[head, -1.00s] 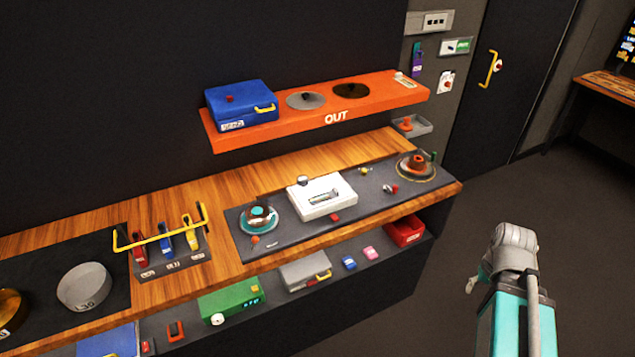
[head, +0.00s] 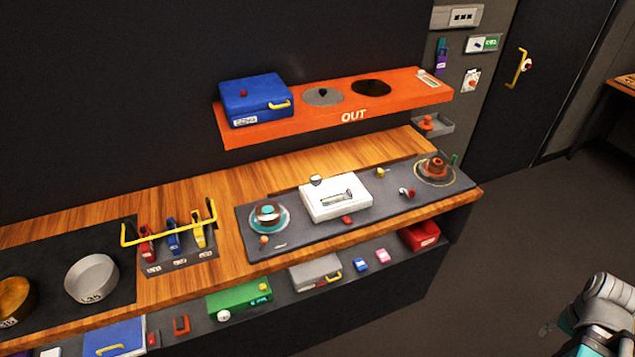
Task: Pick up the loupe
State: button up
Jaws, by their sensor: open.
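I cannot tell for certain which item is the loupe. Small items lie on the dark mat (head: 300,232) of the wooden bench: a red and silver piece (head: 406,192), a small yellow piece (head: 381,171) and a red piece (head: 347,220) by the white box (head: 335,197). A round teal and brown piece (head: 268,214) sits at the mat's left end, an orange-brown one (head: 434,168) at its right end. My gripper (head: 547,328) shows only in part at the lower right, away from the bench, its fingers mostly hidden by my wrist; it is open, with nothing seen in it.
The orange OUT shelf (head: 415,104) overhangs the bench back, with a blue box (head: 256,101) on it. A yellow rail (head: 168,230) stands above the colored levers. The lower shelf (head: 275,290) holds several boxes. The floor (head: 520,230) right of the bench is clear.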

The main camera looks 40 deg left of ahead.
aim_at(316, 180)
jog(key=u, duration=0.05)
jog(key=k, duration=0.8)
jog(key=u, duration=1)
jog(key=i, duration=1)
